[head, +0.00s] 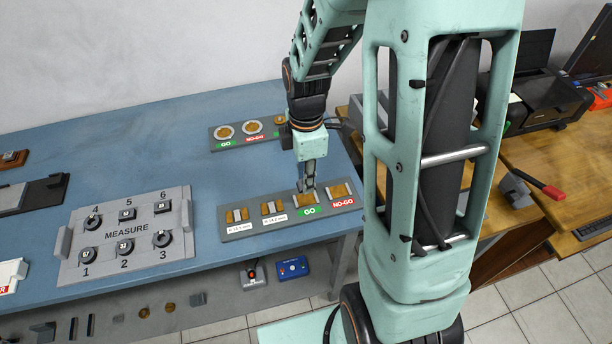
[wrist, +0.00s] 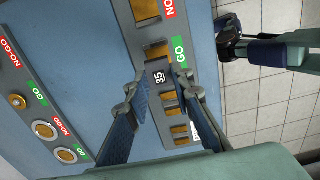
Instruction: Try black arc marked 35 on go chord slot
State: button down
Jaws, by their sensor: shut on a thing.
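My gripper (wrist: 160,80) is shut on the black arc marked 35 (wrist: 159,78), whose white number faces the wrist camera. In the head view my gripper (head: 308,187) points down just over the chord gauge block, at the GO slot. In the head view the GO slot (head: 304,198) is partly hidden by my fingers. I cannot tell whether the arc touches the slot.
The grey gauge block (head: 262,231) also has a NO-GO slot (head: 338,190) at right and two height slots at left. A MEASURE plate (head: 137,262) with several dark pieces stands to the left. A block with round GO and NO-GO gauges (head: 237,144) lies behind.

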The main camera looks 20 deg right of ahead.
aim_at(306, 199)
jog(key=shift+f+b, duration=2.1)
jog(key=shift+f, duration=0.95)
jog(key=c, duration=1.6)
grip_release()
jog(key=c, duration=0.5)
jog(key=shift+r, duration=0.15)
jog(key=shift+r+p, duration=1.8)
jog(key=shift+r, duration=0.4)
